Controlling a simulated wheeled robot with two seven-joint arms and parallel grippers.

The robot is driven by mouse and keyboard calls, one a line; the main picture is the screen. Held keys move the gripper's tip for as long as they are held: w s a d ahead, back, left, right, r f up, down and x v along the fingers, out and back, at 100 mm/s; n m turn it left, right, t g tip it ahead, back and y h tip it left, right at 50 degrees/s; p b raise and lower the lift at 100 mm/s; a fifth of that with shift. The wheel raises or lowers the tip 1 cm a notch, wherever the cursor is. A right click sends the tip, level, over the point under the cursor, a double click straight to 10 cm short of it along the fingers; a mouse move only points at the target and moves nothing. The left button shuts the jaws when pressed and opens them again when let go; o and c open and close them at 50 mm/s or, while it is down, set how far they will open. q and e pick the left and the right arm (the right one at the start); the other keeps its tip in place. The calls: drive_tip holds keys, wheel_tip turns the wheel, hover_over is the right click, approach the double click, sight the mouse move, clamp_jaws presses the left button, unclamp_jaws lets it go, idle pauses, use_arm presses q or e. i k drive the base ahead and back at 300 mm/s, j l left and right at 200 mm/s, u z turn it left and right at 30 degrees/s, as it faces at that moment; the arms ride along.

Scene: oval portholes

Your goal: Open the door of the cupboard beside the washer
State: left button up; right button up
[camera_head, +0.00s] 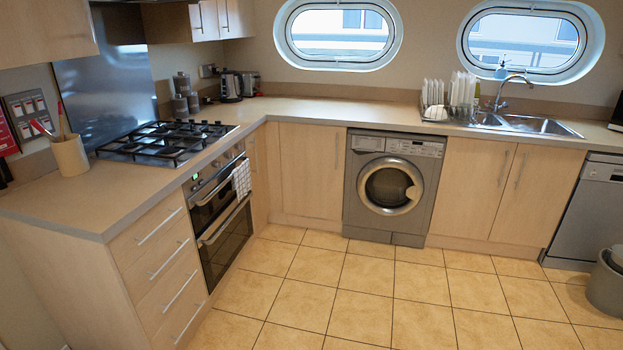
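The silver washer (391,189) stands under the back counter, with its round door shut. To its left is a shut pale wood cupboard door (309,175); a thin vertical handle (338,153) shows at its upper right edge. To the washer's right is a pair of shut pale wood cupboard doors (470,188) under the sink, with vertical handles (503,168) near where they meet. I cannot tell which of these the task means. Neither of my grippers is in view.
The tiled floor (370,300) before the washer and cupboards is clear. A drawer unit (165,265) and an oven (222,215) with a hanging towel (242,180) bound it at left. A grey bin (606,285) and a dishwasher (590,210) stand at right.

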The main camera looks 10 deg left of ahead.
sight(313, 156)
drive_tip(key=i+j, duration=0.1)
drive_tip(key=i, duration=0.9)
